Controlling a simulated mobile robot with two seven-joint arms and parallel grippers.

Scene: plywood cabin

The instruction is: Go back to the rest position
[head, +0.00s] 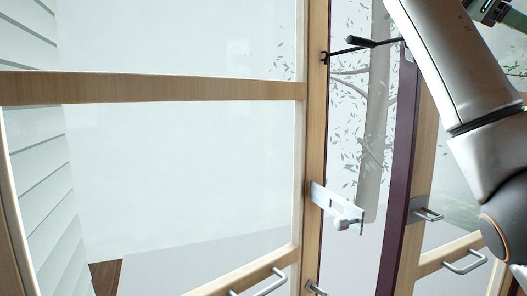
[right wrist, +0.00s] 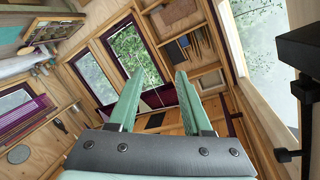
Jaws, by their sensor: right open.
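My right arm comes in from the right in the head view. A small part of my right gripper (head: 492,10) shows at the top right corner, its tips cut off there. In the right wrist view my right gripper (right wrist: 158,92) shows two teal fingers, apart, with nothing between them. My left gripper is in neither view.
A wood-framed glazed panel (head: 314,150) has a metal latch plate (head: 335,208); a gap separates it from a purple-edged frame (head: 397,180) near my arm. A black stay (head: 350,48) spans the gap. The right wrist view shows shelves (right wrist: 205,70) and a purple-framed window (right wrist: 135,50).

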